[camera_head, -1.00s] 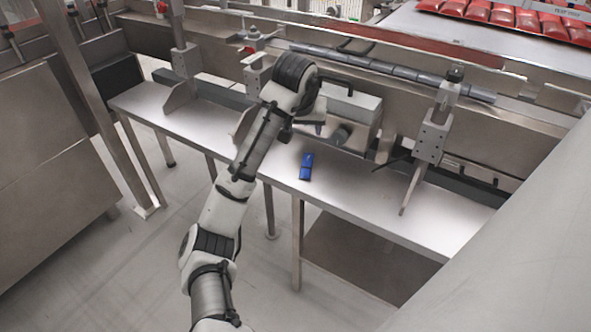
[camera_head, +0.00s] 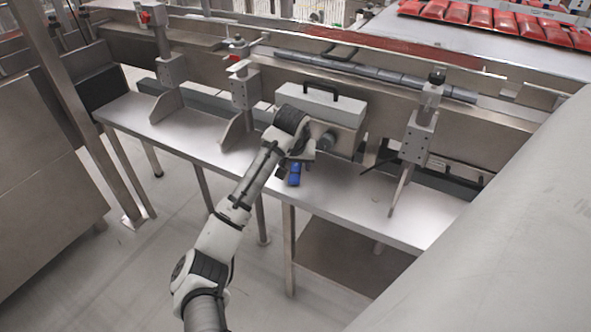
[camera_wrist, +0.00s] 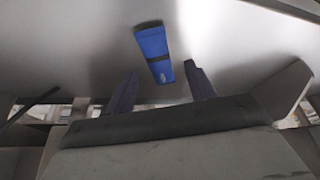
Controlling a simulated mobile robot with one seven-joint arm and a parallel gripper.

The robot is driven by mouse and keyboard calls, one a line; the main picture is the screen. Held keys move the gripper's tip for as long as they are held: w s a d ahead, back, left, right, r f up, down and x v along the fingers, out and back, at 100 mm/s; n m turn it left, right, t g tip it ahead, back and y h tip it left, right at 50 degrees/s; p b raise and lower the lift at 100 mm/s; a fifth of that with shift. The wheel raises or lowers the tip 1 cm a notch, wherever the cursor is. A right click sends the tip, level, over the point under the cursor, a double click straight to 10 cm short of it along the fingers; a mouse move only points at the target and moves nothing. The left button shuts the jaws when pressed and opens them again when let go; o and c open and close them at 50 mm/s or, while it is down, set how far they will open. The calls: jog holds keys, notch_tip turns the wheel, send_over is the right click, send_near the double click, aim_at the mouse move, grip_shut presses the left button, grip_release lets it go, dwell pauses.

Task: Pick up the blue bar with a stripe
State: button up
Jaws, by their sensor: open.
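The blue bar (camera_head: 294,175) lies on the metal table (camera_head: 340,192). In the wrist view the bar (camera_wrist: 151,44) shows a dark stripe across it and a small pale mark near one end. My gripper (camera_head: 286,168) is over the table close to the bar in the head view, and partly hides it. In the wrist view my gripper (camera_wrist: 158,78) is open, with its two dark fingers apart. The bar's near end shows between the fingertips in the picture, and most of the bar is beyond them. I cannot tell the height of the fingers above it.
A metal box with a black handle (camera_head: 318,105) stands behind my gripper. Metal brackets (camera_head: 415,140) (camera_head: 243,95) rise from the table on both sides. Red packs (camera_head: 490,18) lie at the back right. The table right of the bar is bare.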

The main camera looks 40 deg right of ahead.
jog(key=shift+x, duration=1.05)
jog(key=c, duration=1.1)
jog(key=shift+r, duration=0.1)
jog(key=shift+c, duration=0.2)
notch_tip(320, 180, up, 28)
